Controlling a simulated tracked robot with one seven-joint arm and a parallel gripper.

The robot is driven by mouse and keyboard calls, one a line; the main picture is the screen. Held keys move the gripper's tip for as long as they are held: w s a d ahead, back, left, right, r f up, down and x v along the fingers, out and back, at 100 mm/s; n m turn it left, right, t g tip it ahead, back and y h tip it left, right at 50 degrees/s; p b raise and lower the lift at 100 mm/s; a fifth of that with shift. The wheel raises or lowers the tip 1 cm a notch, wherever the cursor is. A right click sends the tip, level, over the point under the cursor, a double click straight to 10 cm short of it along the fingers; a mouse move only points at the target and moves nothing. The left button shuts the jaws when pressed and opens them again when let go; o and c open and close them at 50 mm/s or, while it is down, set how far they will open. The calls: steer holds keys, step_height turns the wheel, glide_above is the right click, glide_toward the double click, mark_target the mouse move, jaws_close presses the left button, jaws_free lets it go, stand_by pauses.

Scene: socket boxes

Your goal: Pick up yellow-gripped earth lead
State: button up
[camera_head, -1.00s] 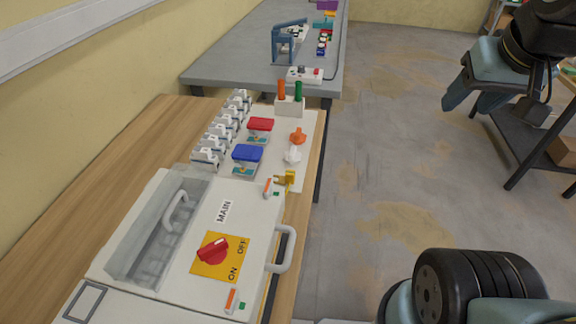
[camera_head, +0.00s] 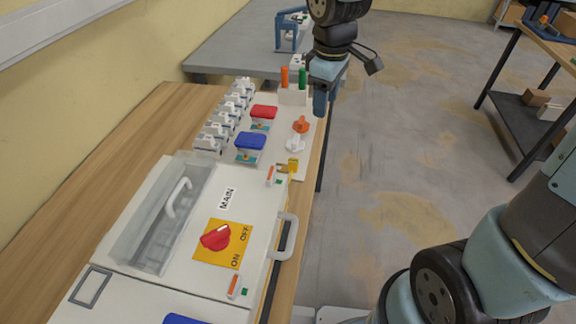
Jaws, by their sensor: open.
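A small yellow-gripped piece (camera_head: 291,166), which looks like the earth lead, is at the right edge of the pale board, just beyond the white main switch box. Whether a cable runs from it is too small to tell. My gripper (camera_head: 320,100) hangs beyond it and to its right, by the board's far right corner, pointing down. The gripper is apart from the yellow piece and nothing shows in it. One finger largely hides the other.
The white switch box (camera_head: 160,284) with a red rotary switch (camera_head: 215,237) and a raised handle (camera_head: 285,236) is in front. Red (camera_head: 263,112) and blue (camera_head: 251,140) lidded boxes, an orange knob (camera_head: 301,124) and a white holder (camera_head: 292,97) crowd the board. Open floor lies right.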

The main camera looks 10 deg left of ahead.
steer(key=s+a+f+n+g, duration=0.1)
steer(key=a+f+n, duration=0.2)
steer(key=a+f, duration=0.35)
glide_above(291, 159)
step_height(291, 159, down, 7)
steer(key=shift+w+f, duration=0.1)
steer(key=shift+f, duration=0.1)
steer(key=shift+s+f, duration=0.2)
steer(key=shift+f, duration=2.4)
steer(key=shift+c, duration=0.5)
jaws_close()
